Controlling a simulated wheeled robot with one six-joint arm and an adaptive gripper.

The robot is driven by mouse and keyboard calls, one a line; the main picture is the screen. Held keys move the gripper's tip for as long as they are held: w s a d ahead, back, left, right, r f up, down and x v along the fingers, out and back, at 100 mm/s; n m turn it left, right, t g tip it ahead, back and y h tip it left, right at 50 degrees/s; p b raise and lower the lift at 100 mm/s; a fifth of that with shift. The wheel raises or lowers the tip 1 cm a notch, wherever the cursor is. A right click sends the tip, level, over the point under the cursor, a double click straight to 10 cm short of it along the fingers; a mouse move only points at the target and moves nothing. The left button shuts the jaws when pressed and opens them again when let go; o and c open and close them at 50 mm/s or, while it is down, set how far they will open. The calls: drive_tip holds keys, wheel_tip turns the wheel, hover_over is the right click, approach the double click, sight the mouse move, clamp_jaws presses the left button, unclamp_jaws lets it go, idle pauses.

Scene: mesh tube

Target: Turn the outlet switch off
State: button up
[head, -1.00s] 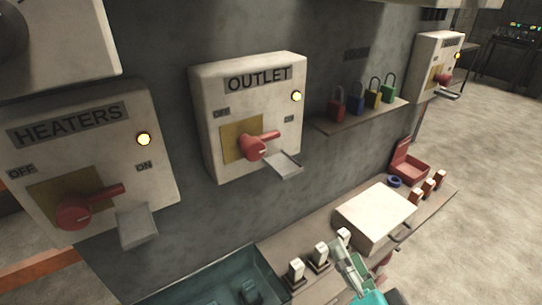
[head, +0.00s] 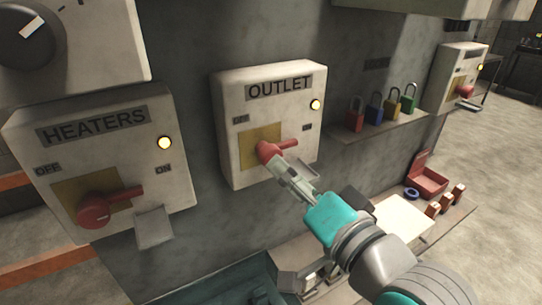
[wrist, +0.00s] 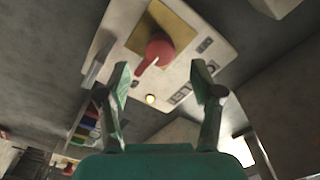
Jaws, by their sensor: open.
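The outlet switch box (head: 232,155) is a white box on the grey wall, labelled OUTLET, with a lit yellow lamp at its upper right. Its red handle (head: 285,146) points right, toward the ON side. My gripper (head: 284,172) is just in front of the handle's hub and hides the lower part of the box in the head view. In the wrist view my gripper (wrist: 161,80) is open and empty, its two fingers spread. The red handle (wrist: 159,49) shows beyond the fingertips, roughly between them and apart from them.
The heaters box (head: 62,128) with a similar red handle stands at the left. At the right, a shelf (head: 385,135) holds several coloured padlocks. Another switch box (head: 446,80) is farther right. Below are a white box (head: 405,220) and an open red box (head: 428,182).

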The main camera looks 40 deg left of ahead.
sight(271, 158)
drive_tip(key=x, duration=0.6)
drive_tip(key=shift+w+a, duration=0.15)
drive_tip(key=shift+a, duration=0.1)
drive_tip(key=c, duration=1.2)
